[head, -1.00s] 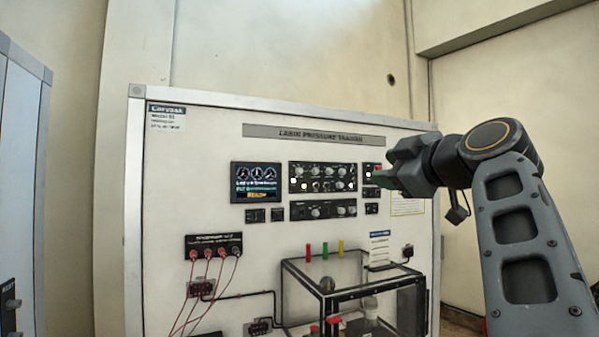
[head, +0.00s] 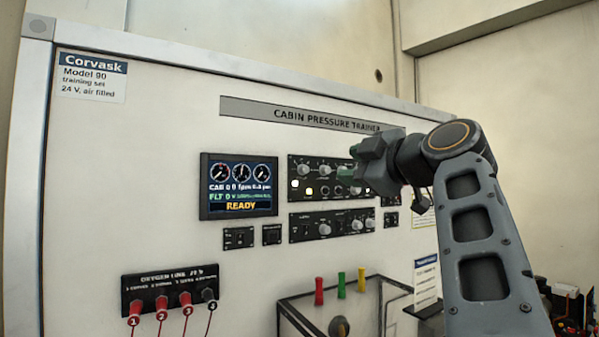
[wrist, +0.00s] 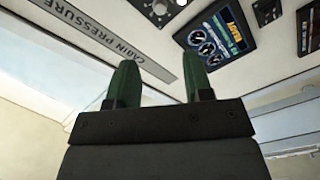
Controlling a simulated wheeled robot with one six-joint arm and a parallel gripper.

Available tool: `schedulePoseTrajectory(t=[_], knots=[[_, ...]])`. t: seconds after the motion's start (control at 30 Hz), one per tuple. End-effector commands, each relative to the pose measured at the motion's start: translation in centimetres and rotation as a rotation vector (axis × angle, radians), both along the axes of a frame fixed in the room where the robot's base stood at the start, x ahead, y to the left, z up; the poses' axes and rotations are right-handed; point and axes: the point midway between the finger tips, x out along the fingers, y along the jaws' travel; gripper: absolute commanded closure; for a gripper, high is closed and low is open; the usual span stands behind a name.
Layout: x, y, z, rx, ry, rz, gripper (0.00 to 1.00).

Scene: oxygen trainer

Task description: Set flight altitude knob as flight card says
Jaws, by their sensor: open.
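In the head view, an upper black control panel (head: 296,193) bears several grey knobs and lit buttons. A lower black panel (head: 298,231) bears more knobs. Their labels are too small to read, so I cannot tell which is the flight altitude knob. The display (head: 238,186) shows three dials, a CAB line, an FLT line reading 0 and READY. A white paper card (head: 427,275) hangs at the lower right, its text unreadable. My gripper (head: 355,160) is in front of the upper panel's right part, hiding some of it. In the wrist view its green fingers (wrist: 161,75) are apart and empty.
The oxygen link block (head: 170,281) with red plugs and leads is at the lower left. Red, green and yellow handles (head: 341,285) stand over a black-framed box (head: 300,310). Small switches (head: 238,238) sit under the display. Open air lies before the board's left half.

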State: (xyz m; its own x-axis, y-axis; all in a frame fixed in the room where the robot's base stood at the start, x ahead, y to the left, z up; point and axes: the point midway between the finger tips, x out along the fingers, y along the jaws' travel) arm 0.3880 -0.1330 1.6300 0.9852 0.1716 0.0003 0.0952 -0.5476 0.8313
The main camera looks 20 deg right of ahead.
Motion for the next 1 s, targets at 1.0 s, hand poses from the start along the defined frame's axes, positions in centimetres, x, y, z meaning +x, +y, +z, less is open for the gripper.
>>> schedulePoseTrajectory(t=[1.0], knots=[[13.3,2.3,0.0,0.0,0.001,0.0,0.53]])
